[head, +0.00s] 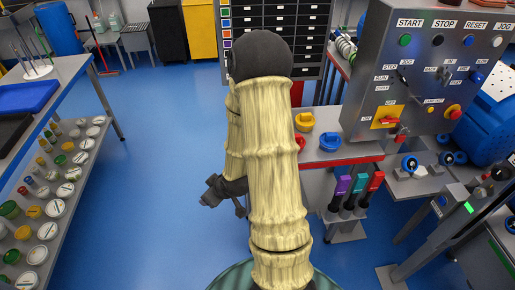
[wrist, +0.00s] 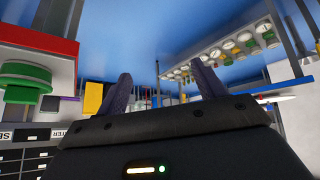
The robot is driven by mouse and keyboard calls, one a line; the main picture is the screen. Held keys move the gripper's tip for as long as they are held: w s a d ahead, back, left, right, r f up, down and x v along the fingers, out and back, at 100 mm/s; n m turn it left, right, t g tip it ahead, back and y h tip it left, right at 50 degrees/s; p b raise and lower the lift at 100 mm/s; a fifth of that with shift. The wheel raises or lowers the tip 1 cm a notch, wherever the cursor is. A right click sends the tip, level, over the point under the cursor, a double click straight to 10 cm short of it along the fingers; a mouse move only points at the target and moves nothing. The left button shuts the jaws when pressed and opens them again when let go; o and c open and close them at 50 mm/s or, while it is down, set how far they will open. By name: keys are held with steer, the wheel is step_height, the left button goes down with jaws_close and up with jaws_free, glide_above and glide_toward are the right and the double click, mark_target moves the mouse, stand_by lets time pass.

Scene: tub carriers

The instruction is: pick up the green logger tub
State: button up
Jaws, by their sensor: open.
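A green tub-like piece with a wide round rim (wrist: 25,82) shows at the left edge of the wrist view, on a red-edged white bench. It is probably the green logger tub; the picture is upside down there. I cannot pick it out in the head view, where my arm covers part of the bench. My gripper (wrist: 167,82) is open, with nothing between its two dark fingers. The green piece is off to the side of the fingers, apart from them. In the head view a dark part of my gripper shows left of my sleeved arm.
A yellow tub (head: 304,122) and a blue tub (head: 330,141) sit on the bench (head: 345,155) right of my arm. A grey control panel (head: 430,75) stands beyond. A shelf (head: 62,200) of lidded jars is at left. Blue floor is clear between.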

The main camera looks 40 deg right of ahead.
steer(key=s+d+m+t+h, duration=0.4)
steer(key=d+m+t+h, duration=0.3)
steer(key=d, duration=0.9)
steer(key=f+m+h, duration=0.1)
steer(key=m+h, duration=0.2)
steer(key=h, duration=0.1)
steer(key=shift+s+t+b, duration=0.15)
steer(key=shift+t+b, duration=0.2)
steer(key=shift+t, duration=0.05)
